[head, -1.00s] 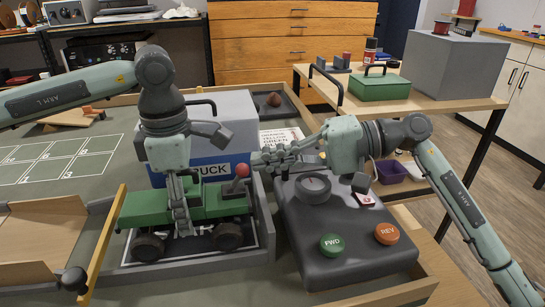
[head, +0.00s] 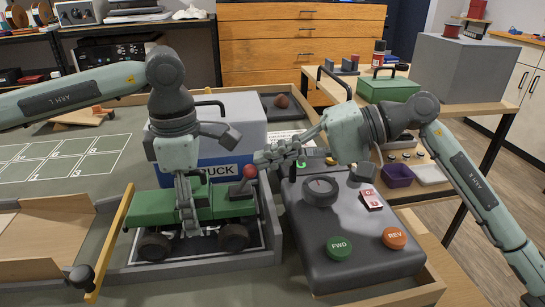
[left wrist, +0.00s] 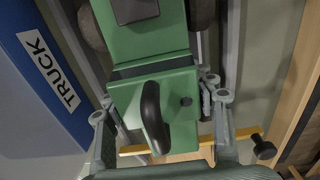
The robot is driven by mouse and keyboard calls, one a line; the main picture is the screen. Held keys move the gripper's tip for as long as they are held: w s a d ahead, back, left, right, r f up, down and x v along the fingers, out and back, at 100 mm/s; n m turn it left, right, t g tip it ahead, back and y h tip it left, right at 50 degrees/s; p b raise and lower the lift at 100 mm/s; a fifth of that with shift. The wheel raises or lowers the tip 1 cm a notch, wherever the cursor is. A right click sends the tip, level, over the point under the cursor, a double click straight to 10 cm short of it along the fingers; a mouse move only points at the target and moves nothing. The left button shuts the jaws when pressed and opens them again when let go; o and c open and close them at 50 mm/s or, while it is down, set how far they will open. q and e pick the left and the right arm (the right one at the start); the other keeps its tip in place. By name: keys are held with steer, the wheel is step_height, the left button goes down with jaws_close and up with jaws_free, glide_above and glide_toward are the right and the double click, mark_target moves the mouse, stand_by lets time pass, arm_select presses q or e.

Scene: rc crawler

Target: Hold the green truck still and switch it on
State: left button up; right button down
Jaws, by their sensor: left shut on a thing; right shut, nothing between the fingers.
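The green truck (head: 218,203) stands upright on its dark wheels in a grey-walled bay. It also shows in the left wrist view (left wrist: 105,15). My left gripper (head: 187,228) reaches down from above and is shut on the truck's body, with fingers on both sides in the left wrist view (left wrist: 165,105). A lever with a red ball knob (head: 250,171) rises at the truck's right end. My right gripper (head: 258,160) is shut and empty, its fingertips beside and slightly above the knob. I cannot tell whether they touch it.
A grey control box with FWD (head: 339,248) and REV (head: 394,238) buttons, a dial (head: 320,188) and a red switch (head: 371,199) sits right of the truck. A blue and grey TRUCK box (head: 237,110) stands behind. A yellow bar (head: 110,240) lies along the left side.

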steer(key=shift+a+r+h, duration=0.1)
steer(key=shift+r+h, duration=0.05)
steer(key=shift+h, duration=0.15)
steer(key=shift+a+r+h, duration=0.15)
steer(key=shift+r+h, duration=0.05)
steer(key=shift+h, duration=0.1)
steer(key=a, duration=0.1)
steer(key=r+h, duration=0.1)
steer(key=a, duration=0.1)
steer(key=shift+s+a+r+n+h, duration=0.2)
steer(key=shift+a+r+n+h, duration=0.1)
steer(key=shift+a, duration=0.05)
steer(key=shift+s+a, duration=0.1)
steer(key=shift+a, duration=0.75)
steer(key=shift+r, duration=0.15)
stand_by(0.6)
steer(key=shift+r, duration=0.75)
